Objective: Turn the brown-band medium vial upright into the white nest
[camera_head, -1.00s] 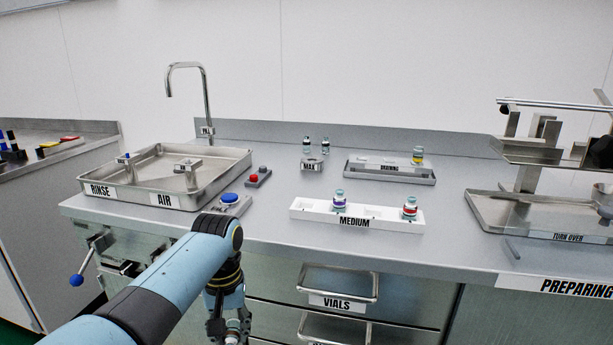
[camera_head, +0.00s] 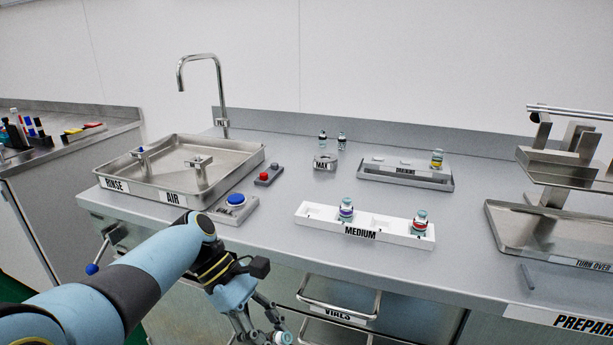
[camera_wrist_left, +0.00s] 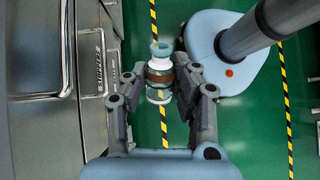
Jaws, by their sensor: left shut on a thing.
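The brown-band vial (camera_wrist_left: 159,76), with a white body and teal ends, is between the fingers of my left gripper (camera_wrist_left: 160,88) in the left wrist view, which is shut on it. In the head view my left gripper (camera_head: 262,330) is low in front of the counter's front edge, below the counter top, and partly cut off by the frame. The white nest (camera_head: 387,224), labelled MEDIUM, lies on the counter above and to the right of it. It holds a purple-band vial (camera_head: 346,210) and a red-band vial (camera_head: 419,223), both upright, with empty places between and beside them.
A blue button (camera_head: 236,200) and a red button (camera_head: 264,176) sit left of the nest. A rinse basin (camera_head: 225,172) is at the left. The turn-over tray (camera_head: 520,225) is at the right.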

